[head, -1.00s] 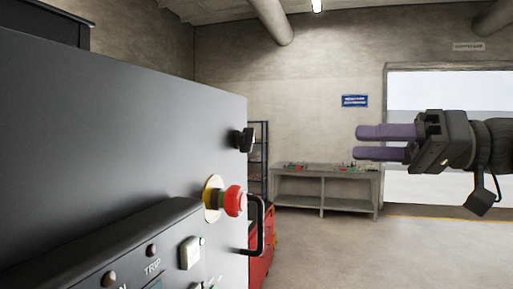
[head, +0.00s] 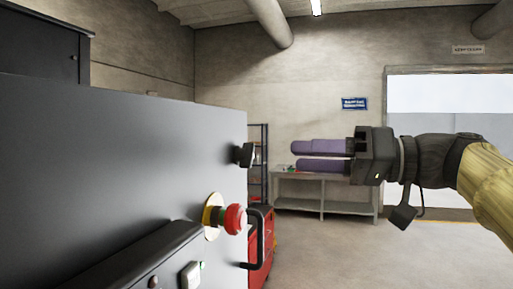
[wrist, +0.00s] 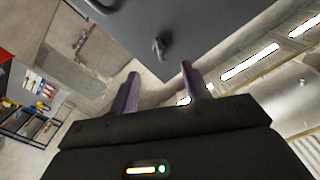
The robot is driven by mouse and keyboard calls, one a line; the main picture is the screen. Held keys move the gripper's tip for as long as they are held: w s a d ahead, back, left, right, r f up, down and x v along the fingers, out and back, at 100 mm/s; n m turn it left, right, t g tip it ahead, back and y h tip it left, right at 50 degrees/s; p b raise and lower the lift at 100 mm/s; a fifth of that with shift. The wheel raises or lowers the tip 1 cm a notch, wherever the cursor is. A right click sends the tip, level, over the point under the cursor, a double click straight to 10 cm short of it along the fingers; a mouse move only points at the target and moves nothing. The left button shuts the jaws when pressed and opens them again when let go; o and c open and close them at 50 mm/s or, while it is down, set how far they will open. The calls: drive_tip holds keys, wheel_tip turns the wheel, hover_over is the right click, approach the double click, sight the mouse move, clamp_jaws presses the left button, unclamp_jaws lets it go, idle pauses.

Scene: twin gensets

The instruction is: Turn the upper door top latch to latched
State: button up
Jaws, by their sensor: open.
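The upper door top latch (head: 245,155) appears as a small black piece near the right edge of the dark grey genset panel (head: 110,150) in the head view. In the wrist view the latch (wrist: 159,46) sticks out from the grey panel, beyond and between my fingertips. My gripper (head: 296,156) is open and empty, its two purple fingers pointing left at about the latch's height. In the wrist view the fingers (wrist: 160,70) are spread, with a gap to the latch. I cannot tell the latch's exact angle.
Below the latch are a red emergency stop button (head: 235,219) and a black door handle (head: 259,238) that juts out. The floor at right is open.

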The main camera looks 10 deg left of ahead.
sight(253, 155)
drive_tip(key=a+p, duration=0.1)
drive_tip(key=a, duration=0.2)
drive_tip(key=a+p, duration=0.1)
drive_tip(key=a, duration=0.2)
drive_tip(key=a+p, duration=0.1)
drive_tip(key=a, duration=0.1)
drive_tip(key=shift+w+a, duration=0.35)
drive_tip(key=shift+a, duration=0.05)
drive_tip(key=c, duration=1)
